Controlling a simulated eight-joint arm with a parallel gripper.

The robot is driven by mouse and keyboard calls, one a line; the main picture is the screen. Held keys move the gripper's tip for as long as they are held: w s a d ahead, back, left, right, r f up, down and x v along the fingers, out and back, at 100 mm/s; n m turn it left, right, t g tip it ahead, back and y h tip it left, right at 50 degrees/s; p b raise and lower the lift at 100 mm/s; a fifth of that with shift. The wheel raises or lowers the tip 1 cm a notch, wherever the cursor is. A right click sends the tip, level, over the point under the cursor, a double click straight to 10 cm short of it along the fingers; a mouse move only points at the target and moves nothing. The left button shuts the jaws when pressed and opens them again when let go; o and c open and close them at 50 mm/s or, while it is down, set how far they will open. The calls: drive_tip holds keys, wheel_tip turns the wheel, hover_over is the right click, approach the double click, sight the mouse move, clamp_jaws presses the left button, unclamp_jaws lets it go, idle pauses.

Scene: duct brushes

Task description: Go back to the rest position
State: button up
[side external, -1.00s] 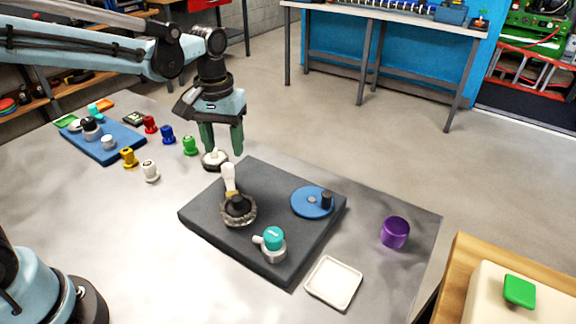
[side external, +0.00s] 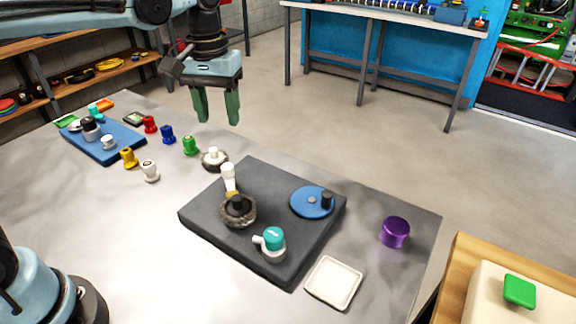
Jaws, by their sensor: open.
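My gripper (side external: 217,112) hangs above the far side of the metal table (side external: 110,215), its two green fingers apart and pointing down. Nothing is between the fingers. Below it on the table stands a small round grey piece with a white knob (side external: 214,157), apart from the fingers. To its right front lies a dark grey board (side external: 290,240). On the board are a dark brush ring with a white-tipped handle (side external: 230,178), a blue disc with a black knob (side external: 311,203), and a teal-capped white fitting (side external: 273,240).
A blue board (side external: 125,148) with small parts lies at the left. Red (side external: 150,124), blue (side external: 168,134), green (side external: 190,145), yellow (side external: 129,157) and white (side external: 150,171) knobs stand near it. A purple cup (side external: 395,232) and white tray (side external: 333,282) sit at the right. The front left table is clear.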

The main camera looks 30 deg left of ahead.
drive_tip(key=s+a+f+m+t, duration=0.1)
drive_tip(key=s+f+m+t, duration=0.1)
drive_tip(key=s, duration=0.3)
drive_tip(key=s+a+f+m+t, duration=0.1)
drive_tip(key=s+f+m+t, duration=0.1)
drive_tip(key=s+t, duration=0.3)
drive_tip(key=shift+s+f, duration=0.45)
